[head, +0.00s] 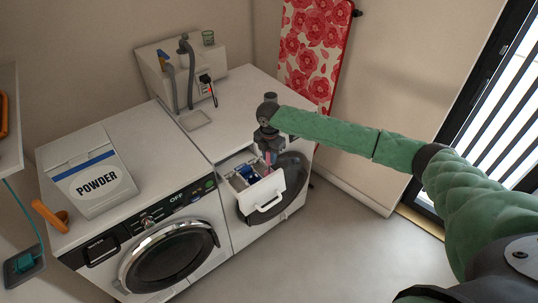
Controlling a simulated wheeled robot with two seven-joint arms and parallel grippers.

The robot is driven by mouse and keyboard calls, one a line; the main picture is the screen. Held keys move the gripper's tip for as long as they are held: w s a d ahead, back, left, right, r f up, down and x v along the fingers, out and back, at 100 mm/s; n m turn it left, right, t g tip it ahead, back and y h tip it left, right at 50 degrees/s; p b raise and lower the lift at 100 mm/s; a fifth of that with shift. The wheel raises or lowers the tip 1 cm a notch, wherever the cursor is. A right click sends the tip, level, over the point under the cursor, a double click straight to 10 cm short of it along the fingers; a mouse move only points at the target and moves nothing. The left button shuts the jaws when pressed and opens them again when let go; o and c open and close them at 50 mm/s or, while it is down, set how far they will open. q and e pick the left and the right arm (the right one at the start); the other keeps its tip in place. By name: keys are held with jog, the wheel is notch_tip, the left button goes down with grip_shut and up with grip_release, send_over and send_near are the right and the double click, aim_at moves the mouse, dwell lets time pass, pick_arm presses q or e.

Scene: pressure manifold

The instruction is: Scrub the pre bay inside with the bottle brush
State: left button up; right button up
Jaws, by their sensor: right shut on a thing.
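The detergent drawer (268,196) is pulled out of the right-hand machine, and its bays are open at the top. A blue part (246,173) sits in the drawer's left portion. My right gripper (268,150) is over the back of the drawer, pointing down. It is shut on the bottle brush (268,160), of which only a thin pinkish piece shows below the jaws. The brush's lower end is hidden or too small to make out, so I cannot tell which bay it is in or over. My left gripper is not in view.
A white POWDER box (92,178) stands on the left machine, with an orange object (49,216) beside it. Hoses (187,70) and a plug (205,79) are at the wall behind. A floral ironing board (315,45) leans at the back. The floor in front is clear.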

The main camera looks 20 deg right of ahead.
jog(key=shift+w+a+b, duration=0.75)
jog(key=shift+w+a, duration=0.65)
jog(key=shift+w, duration=2.45)
jog(key=shift+s+d+p, duration=0.5)
jog(key=shift+s+p, duration=0.4)
jog(key=shift+s, duration=0.45)
jog(key=shift+s+d+p, duration=0.45)
jog(key=shift+s+p, duration=0.5)
jog(key=shift+s, duration=0.35)
jog(key=shift+s+d+p, duration=0.5)
jog(key=shift+s+p, duration=0.4)
jog(key=shift+s, duration=0.45)
